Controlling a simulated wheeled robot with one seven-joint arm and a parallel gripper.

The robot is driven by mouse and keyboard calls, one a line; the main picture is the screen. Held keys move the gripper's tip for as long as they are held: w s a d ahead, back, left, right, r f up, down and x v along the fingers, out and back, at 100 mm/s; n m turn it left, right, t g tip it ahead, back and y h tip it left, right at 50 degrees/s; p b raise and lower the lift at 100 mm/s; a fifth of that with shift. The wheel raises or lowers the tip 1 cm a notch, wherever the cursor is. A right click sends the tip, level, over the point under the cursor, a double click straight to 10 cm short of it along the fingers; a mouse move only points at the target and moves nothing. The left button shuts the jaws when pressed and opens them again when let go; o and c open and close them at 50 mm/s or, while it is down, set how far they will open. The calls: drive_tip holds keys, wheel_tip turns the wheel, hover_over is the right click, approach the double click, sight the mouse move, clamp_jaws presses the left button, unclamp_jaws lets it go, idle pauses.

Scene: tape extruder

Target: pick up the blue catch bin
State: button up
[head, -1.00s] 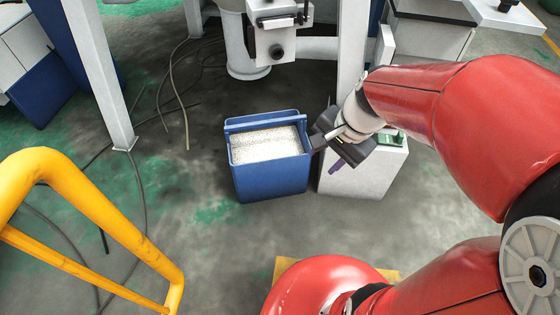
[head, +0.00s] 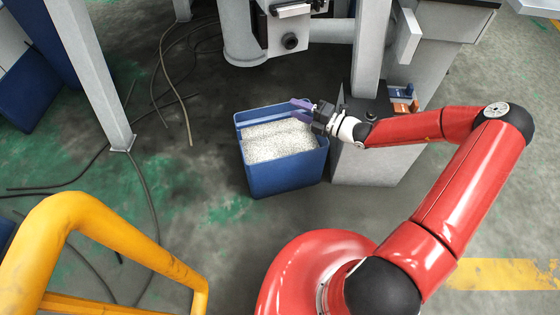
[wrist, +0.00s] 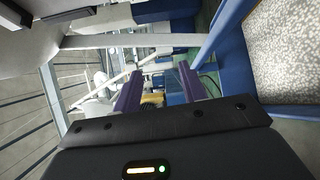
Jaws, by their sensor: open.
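The blue catch bin (head: 288,176) stands on the floor in the middle of the head view, filled with whitish granules (head: 276,141). A blue bar or handle runs along its far top edge. My gripper (head: 300,104) is at the bin's far right top corner, with its purple fingers by the far rim. In the wrist view the purple fingers (wrist: 158,90) are open with a gap between them. The bin's blue wall (wrist: 228,50) and granules show on the right side of that view. I cannot tell whether the fingers touch the rim.
A grey-white cabinet (head: 368,168) stands close to the bin's right side. The machine's grey post (head: 90,80) rises at left, and cables lie on the floor behind it. A yellow rail (head: 120,237) is at the front left. The floor before the bin is clear.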

drive_tip(key=m, duration=0.1)
drive_tip(key=t+b, duration=0.1)
drive_tip(key=b, duration=0.8)
approach(283, 118)
drive_tip(key=x, duration=0.5)
drive_tip(key=shift+m, duration=0.3)
drive_tip(key=b+x, duration=0.4)
drive_tip(key=x, duration=0.2)
drive_tip(key=shift+f, duration=0.15)
drive_tip(key=shift+c, duration=0.3)
clamp_jaws()
drive_tip(key=shift+a+r, duration=0.1)
drive_tip(key=shift+r, duration=0.15)
